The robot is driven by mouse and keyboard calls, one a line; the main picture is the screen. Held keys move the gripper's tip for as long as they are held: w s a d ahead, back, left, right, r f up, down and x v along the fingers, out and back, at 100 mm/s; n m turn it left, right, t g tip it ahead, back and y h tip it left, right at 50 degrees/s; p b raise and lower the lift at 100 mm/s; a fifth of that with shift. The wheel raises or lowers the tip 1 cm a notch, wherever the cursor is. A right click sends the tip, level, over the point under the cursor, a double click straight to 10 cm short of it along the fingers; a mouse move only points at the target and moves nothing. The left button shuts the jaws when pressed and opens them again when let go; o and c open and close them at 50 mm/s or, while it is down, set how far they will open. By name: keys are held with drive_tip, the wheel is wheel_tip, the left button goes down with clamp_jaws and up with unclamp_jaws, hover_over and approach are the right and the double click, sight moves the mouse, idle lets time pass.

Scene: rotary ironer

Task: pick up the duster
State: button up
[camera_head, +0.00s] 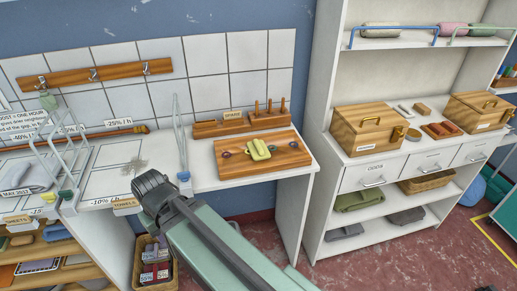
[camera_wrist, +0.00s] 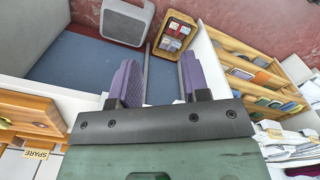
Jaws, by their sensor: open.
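A yellow folded cloth (camera_head: 258,150), which looks like the duster, lies on a wooden board (camera_head: 288,160) on the white worktop. Small dark rings lie on the board on both sides of it. In the head view my arm's dark end is left of and nearer than the board, by the worktop's front edge, apart from the cloth.
A SPARE rack (camera_head: 233,122) with upright pegs stands behind the board. A blue-based wire stand (camera_head: 184,176) is left of it. A grey splayed patch (camera_head: 134,165) lies farther left. White shelving (camera_head: 338,190) with wooden boxes stands right. A basket (camera_head: 155,269) sits below.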

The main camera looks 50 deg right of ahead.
drive_tip(key=o, duration=1.1)
